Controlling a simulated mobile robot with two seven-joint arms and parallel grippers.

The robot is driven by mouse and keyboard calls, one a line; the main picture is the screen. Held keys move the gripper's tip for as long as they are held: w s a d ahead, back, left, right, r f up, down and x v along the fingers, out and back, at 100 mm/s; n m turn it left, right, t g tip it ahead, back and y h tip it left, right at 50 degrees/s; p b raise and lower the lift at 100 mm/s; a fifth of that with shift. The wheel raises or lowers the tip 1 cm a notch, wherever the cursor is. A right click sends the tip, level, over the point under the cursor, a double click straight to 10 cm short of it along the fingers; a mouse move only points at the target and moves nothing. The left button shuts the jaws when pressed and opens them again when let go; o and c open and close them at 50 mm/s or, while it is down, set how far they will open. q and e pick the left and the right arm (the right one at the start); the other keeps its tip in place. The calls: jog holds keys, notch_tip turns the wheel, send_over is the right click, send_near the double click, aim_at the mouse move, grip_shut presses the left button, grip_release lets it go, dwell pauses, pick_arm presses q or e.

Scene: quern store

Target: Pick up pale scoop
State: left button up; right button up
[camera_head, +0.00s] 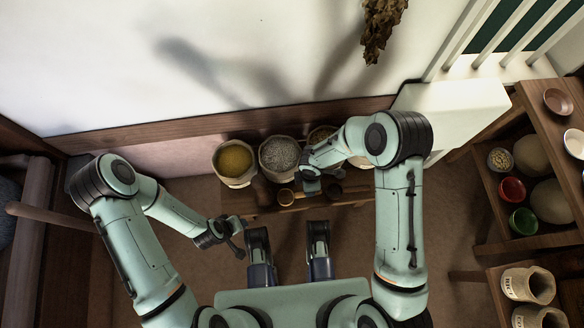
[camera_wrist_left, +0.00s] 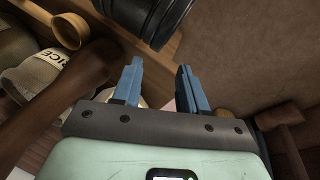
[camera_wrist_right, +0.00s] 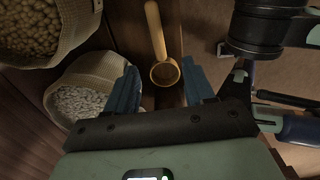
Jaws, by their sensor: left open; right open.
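A light tan scoop, which I take for the pale scoop (camera_wrist_right: 164,74), shows in the right wrist view with its round bowl between my fingertips in the picture and its handle pointing away. In the head view its bowl (camera_head: 286,197) sits at the bench's front, beside my right gripper (camera_head: 311,186). My right gripper, also in its wrist view (camera_wrist_right: 159,78), is open and empty; I cannot tell the height gap to the scoop. My left gripper (camera_head: 236,238) is open and empty in front of the bench, and its fingers show in the left wrist view (camera_wrist_left: 159,70).
Open sacks of yellow grain (camera_head: 235,160), grey-white grain (camera_head: 279,155) and chickpeas (camera_wrist_right: 30,25) stand along the bench behind the scoop. A dark vessel (camera_head: 335,192) stands right of it. Shelves with bowls (camera_head: 512,190) and jars (camera_head: 528,284) are at the right.

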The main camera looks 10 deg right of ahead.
jog(key=b, duration=0.1)
send_near(300, 196)
jog(key=shift+w+d+f, duration=0.25)
jog(key=shift+d+f, duration=0.9)
jog(key=shift+d, duration=0.05)
notch_tip(300, 196, down, 2)
jog(key=shift+f+b, duration=0.1)
jog(key=shift+b, duration=0.4)
jog(key=shift+w+a+f+b, duration=0.15)
jog(key=shift+f+b, duration=0.4)
jog(key=shift+f, duration=0.9)
jog(key=shift+a+f+b, duration=0.1)
jog(key=shift+f+b, duration=0.4)
jog(key=shift+f, duration=0.9)
pick_arm(q)
notch_tip(300, 196, down, 6)
jog(key=s+a+g, duration=0.1)
jog(key=s+a, duration=0.1)
jog(key=shift+s+f+y, duration=0.2)
jog(key=shift+s+y, duration=0.1)
pick_arm(e)
grip_shut()
